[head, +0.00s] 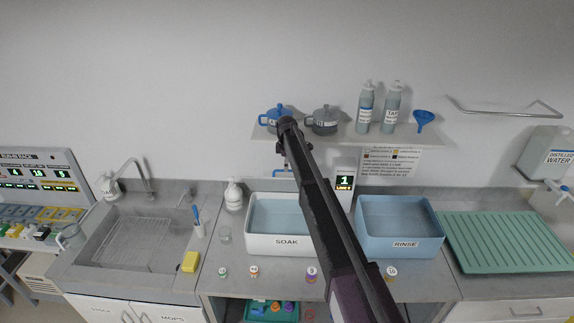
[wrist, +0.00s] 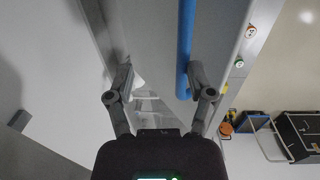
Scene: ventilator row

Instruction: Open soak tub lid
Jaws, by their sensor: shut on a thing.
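The white soak tub (head: 262,241), labelled SOAK, stands on the counter, partly hidden behind my arm. A pale blue-grey surface shows within its rim; I cannot tell whether this is liquid or a lid. A small blue bar (head: 280,171) shows just behind the tub, beside my arm. In the wrist view a long blue bar (wrist: 186,40) runs between the fingers of my gripper (wrist: 159,78), close against the right finger. In the head view my arm hides most of the gripper area.
The blue rinse tub (head: 405,245) and a green ribbed mat (head: 505,243) lie to the right. A small display (head: 345,183) stands between the tubs. A shelf (head: 345,139) with pots hangs above.

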